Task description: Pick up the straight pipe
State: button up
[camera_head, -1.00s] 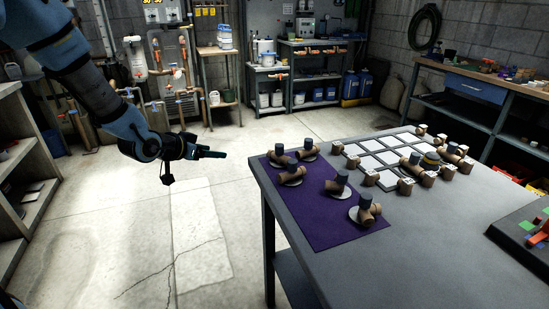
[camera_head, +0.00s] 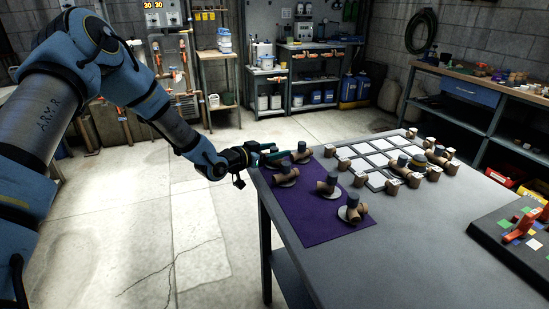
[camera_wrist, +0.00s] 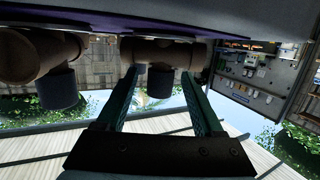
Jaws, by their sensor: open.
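Several brown pipe pieces with dark grey round pegs stand on the purple mat (camera_head: 310,222) in the head view. My gripper (camera_head: 285,155) is at the mat's far left corner, by a brown pipe piece (camera_head: 302,156). In the wrist view, my open gripper (camera_wrist: 162,76) has its two green fingers on either side of the dark grey peg (camera_wrist: 160,86) of a brown horizontal pipe (camera_wrist: 168,53). That pipe looks straight. Another brown pipe piece (camera_wrist: 35,52) with a peg is at the left. I cannot tell whether the fingers touch the peg.
The mat lies on a grey table (camera_head: 400,250). Nearer pipe pieces stand on it, one (camera_head: 286,176) close to my gripper and others (camera_head: 328,187) further right. A white-squared board (camera_head: 375,160) with brown pieces is behind. A tray (camera_head: 520,240) with coloured parts is at the right.

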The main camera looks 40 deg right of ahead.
jog(key=shift+d+f, duration=0.2)
jog(key=shift+d, duration=1.1)
jog(key=shift+c, duration=0.4)
grip_shut()
